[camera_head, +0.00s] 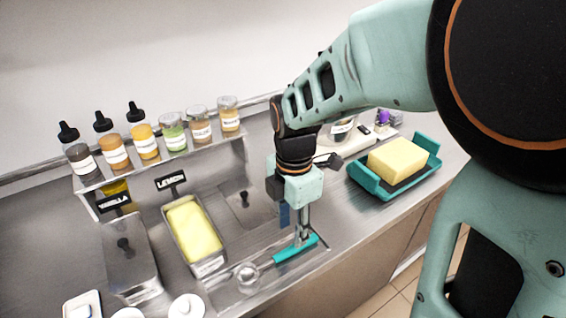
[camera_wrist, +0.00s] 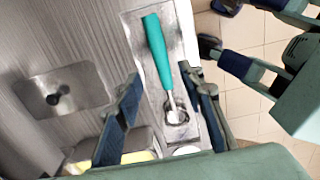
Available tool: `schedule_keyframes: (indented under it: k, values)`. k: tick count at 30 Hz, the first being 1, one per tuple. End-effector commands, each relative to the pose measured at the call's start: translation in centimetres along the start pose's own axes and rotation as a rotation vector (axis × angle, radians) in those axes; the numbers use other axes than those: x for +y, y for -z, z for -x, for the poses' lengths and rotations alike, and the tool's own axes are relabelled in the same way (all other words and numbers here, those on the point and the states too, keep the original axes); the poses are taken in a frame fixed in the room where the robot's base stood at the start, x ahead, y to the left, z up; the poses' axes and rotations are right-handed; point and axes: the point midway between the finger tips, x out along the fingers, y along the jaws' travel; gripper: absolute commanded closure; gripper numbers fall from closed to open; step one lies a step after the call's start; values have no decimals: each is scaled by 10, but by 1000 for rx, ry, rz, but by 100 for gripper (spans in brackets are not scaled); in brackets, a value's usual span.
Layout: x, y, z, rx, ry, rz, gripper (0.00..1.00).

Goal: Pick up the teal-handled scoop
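The teal-handled scoop (camera_head: 296,249) lies in a shallow metal tray at the counter's front, its metal bowl pointing left. In the wrist view the scoop (camera_wrist: 157,52) shows its teal handle at the top and its bowl lower down. My gripper (camera_head: 296,228) points down at the handle in the head view. In the wrist view my gripper (camera_wrist: 160,76) is open, its two blue-padded fingers apart, with the scoop lying between and beyond them. Nothing is held. I cannot tell exactly how high the fingertips are above the handle.
A tub of yellow ice cream (camera_head: 193,228) labelled lemon sits left of the scoop, beside a lidded vanilla tub (camera_head: 130,255). A shelf (camera_head: 160,163) of bottles and jars stands behind. A teal tray (camera_head: 366,181) with a yellow block (camera_head: 398,159) is at right.

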Motion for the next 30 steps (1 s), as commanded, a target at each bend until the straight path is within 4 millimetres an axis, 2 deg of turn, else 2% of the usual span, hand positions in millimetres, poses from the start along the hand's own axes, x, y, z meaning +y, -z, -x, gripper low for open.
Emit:
schedule_keyframes:
  k: [8,15,19,25,30]
  values:
    - [-2,1,-25,1,1,-2,64]
    - [-4,2,-60,1,1,-2,64]
    - [-3,1,-67,0,-1,-3,64]
    - [-3,1,-66,0,-3,-3,64]
    - [-3,1,-66,0,-3,-3,82]
